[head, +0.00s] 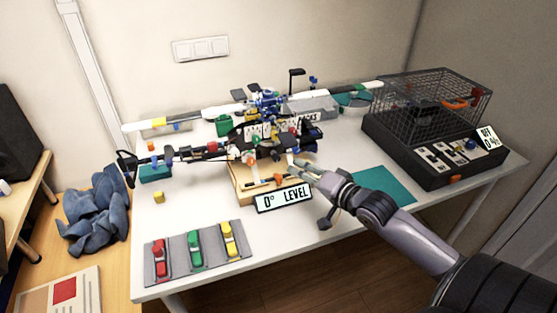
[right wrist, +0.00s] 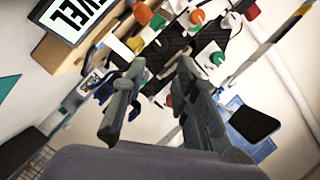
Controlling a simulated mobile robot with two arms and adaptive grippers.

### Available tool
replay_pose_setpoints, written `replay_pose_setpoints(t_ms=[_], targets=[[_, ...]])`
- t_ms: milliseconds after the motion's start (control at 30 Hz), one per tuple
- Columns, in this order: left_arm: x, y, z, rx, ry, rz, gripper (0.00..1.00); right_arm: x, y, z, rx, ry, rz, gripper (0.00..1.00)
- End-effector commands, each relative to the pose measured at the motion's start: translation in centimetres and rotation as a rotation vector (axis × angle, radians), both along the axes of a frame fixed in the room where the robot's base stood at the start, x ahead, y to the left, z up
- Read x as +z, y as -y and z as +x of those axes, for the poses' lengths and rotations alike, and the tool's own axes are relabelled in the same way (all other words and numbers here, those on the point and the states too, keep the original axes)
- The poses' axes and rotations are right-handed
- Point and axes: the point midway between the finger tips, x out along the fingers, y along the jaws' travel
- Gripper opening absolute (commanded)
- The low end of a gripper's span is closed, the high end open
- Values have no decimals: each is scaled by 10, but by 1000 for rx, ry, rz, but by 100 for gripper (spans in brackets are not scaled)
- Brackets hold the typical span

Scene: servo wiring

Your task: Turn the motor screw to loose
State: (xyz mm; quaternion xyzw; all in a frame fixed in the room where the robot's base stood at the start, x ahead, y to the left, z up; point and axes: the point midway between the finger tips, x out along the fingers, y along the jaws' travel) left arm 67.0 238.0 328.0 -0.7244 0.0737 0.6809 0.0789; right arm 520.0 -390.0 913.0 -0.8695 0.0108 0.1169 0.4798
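A drone-like device with long arms (head: 262,128) sits on a wooden stand (head: 243,190) in the middle of the table. I cannot tell which part is the motor screw. My right gripper (head: 300,165) is at the front right of the device, close to its near side. In the right wrist view its two fingers (right wrist: 160,72) stand apart, with nothing visibly held between them. My left gripper does not show.
A "0° LEVEL" sign (head: 284,198) is at the stand's front. A grey tray (head: 178,252) with red, green and yellow pieces lies front left. A black mesh cage (head: 440,100) on a dark base stands at the right. A teal mat (head: 388,186) lies right of my gripper.

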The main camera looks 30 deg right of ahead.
Motion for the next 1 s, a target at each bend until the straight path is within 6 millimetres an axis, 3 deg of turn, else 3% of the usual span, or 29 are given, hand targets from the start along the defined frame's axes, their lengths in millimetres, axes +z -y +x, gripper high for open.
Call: replay_pose_setpoints(t_ms=[233,500,700,1000], targets=[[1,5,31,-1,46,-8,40,-8,-4,46,0,4,0,27],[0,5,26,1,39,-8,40,-18,-8,85,0,1,0,27],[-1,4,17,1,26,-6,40,-21,-9,97,0,0,-1,27],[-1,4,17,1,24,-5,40,-21,-10,98,0,0,-1,26]])
